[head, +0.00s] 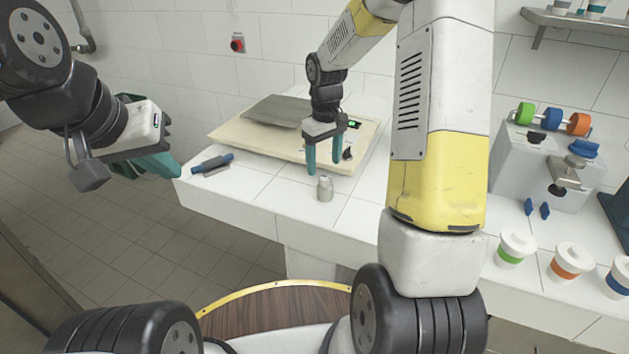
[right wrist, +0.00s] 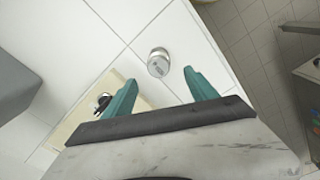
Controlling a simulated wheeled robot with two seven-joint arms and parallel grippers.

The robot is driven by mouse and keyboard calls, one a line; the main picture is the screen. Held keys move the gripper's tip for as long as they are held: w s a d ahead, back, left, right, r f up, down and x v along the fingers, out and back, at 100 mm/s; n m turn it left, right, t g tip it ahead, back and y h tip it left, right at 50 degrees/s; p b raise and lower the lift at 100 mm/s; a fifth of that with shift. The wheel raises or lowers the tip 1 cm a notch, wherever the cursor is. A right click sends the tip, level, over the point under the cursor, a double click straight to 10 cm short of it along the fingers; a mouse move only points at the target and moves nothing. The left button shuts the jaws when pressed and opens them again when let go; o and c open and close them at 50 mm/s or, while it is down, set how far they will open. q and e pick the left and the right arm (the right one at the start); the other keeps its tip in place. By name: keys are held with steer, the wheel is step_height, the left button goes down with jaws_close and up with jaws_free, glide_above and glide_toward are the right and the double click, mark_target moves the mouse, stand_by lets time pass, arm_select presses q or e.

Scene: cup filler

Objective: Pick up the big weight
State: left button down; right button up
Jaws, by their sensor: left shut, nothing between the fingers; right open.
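The big weight (head: 325,188) is a small silver metal cylinder with a knob, standing on the white tiled counter just in front of the scale. It also shows in the right wrist view (right wrist: 158,64), ahead of the fingertips and between their lines. My right gripper (head: 325,170) is open with teal fingers pointing down, just above and behind the weight in the head view; no contact is visible. Its fingers also show in the right wrist view (right wrist: 162,78), apart and empty. My left gripper (head: 172,168) is shut and empty, off the counter's left end.
A beige scale (head: 235,133) with a grey plate lies behind the weight. A blue and dark tool (head: 212,163) lies at the counter's left edge. Lidded cups with green (head: 515,249), orange (head: 571,262) and blue bands stand at right, near a grey dispenser box (head: 520,165).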

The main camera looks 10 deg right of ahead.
mark_target(325, 187)
steer(key=shift+a+f, duration=0.1)
steer(key=shift+f, duration=0.85)
steer(key=f, duration=0.7)
steer(key=shift+s+d+f, duration=0.15)
steer(key=shift+s+d, duration=0.15)
jaws_close()
